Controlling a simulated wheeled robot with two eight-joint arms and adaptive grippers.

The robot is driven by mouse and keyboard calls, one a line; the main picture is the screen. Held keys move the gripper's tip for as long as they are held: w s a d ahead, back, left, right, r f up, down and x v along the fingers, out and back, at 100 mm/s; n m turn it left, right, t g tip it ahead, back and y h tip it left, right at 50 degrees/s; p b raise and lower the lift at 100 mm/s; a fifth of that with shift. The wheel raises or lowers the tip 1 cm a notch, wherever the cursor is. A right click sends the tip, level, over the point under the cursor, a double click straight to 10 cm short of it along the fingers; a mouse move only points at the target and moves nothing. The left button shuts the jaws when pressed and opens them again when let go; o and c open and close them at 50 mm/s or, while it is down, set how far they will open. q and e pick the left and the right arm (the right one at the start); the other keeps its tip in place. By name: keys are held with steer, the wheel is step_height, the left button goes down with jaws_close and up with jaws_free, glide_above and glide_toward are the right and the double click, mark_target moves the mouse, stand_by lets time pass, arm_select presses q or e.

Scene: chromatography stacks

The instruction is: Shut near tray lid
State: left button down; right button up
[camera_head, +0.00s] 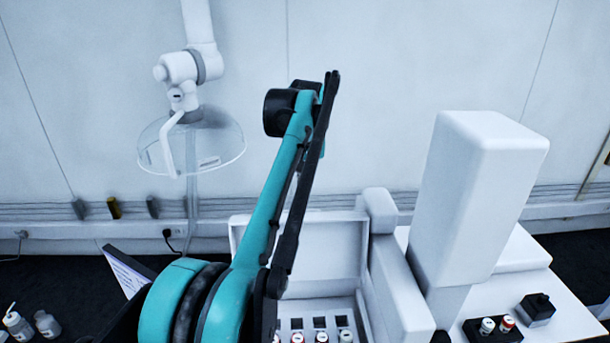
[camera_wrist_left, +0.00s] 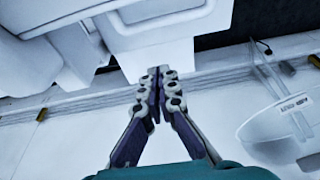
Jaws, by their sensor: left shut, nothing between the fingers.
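The near tray (camera_head: 345,303) is a white box at the lower middle of the head view, with several vials in its dark slots. Its white lid (camera_head: 340,248) stands raised at the tray's back, so it is open; my left arm crosses in front of part of it. My left gripper (camera_wrist_left: 159,76) is shut and empty in the left wrist view. Its fingertips overlap the lower edge of a white panel (camera_wrist_left: 165,42), which looks like the lid; I cannot tell whether they touch. In the head view the fingers are not clearly visible. My right gripper is not in view.
A tall white instrument (camera_head: 485,195) stands right of the tray, with a black vial holder (camera_head: 490,330) before it. A clear extraction hood (camera_head: 190,148) hangs at the left, also in the wrist view (camera_wrist_left: 290,125). Bottles (camera_head: 47,324) stand at the lower left.

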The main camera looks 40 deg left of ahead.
arm_select(q)
steer(key=f, duration=0.1)
steer(key=s+d+f, duration=0.1)
steer(key=f, duration=0.2)
steer(key=shift+s+d+f+p, duration=0.15)
steer(key=shift+s+f+p, duration=0.1)
steer(key=shift+f+p, duration=0.15)
steer(key=shift+s+d+r, duration=0.1)
steer(key=shift+s+d, duration=0.05)
steer(key=shift+s, duration=0.05)
